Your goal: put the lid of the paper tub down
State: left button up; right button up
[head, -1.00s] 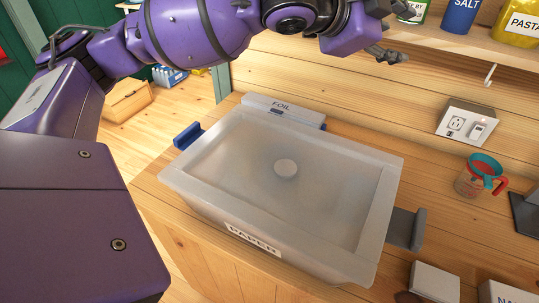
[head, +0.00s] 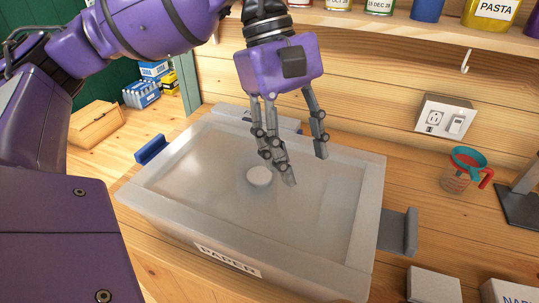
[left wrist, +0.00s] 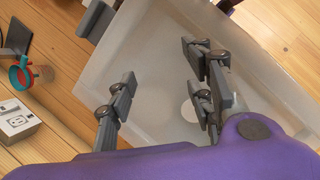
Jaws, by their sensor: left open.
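The paper tub (head: 225,257) is a large pale grey box with a "PAPER" label on its front wall. Its lid (head: 200,165), a frosted panel with a round white knob (head: 259,177), lies level across the top. The lid's knob also shows in the left wrist view (left wrist: 188,111). My left gripper (head: 304,169) is open, with its fingers pointing down over the lid, just right of the knob. The left wrist view shows nothing between its spread fingers (left wrist: 160,75). Whether a fingertip touches the lid I cannot tell. My right gripper is not in view.
A blue handle (head: 150,149) and a grey handle (head: 398,231) stick out at the tub's sides. The foil box is partly hidden behind it. A measuring cup with a red handle (head: 462,172) stands right on the counter. A shelf with jars (head: 400,30) runs above.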

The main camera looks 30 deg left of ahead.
aim_at(263, 173)
pick_arm(q)
jog(key=a+y, duration=0.1)
jog(key=a, duration=0.1)
jog(key=w+a+f+y, duration=0.1)
jog(key=a, duration=0.2)
jog(key=a+t+y, duration=0.1)
jog(key=a+y, duration=0.1)
jog(key=a, duration=0.1)
jog(key=shift+w+a+f+m, duration=0.15)
jog(key=shift+w+f+m, duration=0.15)
jog(key=shift+w+m, duration=0.1)
jog(key=shift+a+f, duration=0.2)
jog(key=shift+f, duration=0.1)
jog(key=f, duration=0.7)
jog(key=shift+d, duration=0.4)
grip_shut()
jog(key=shift+r, duration=0.1)
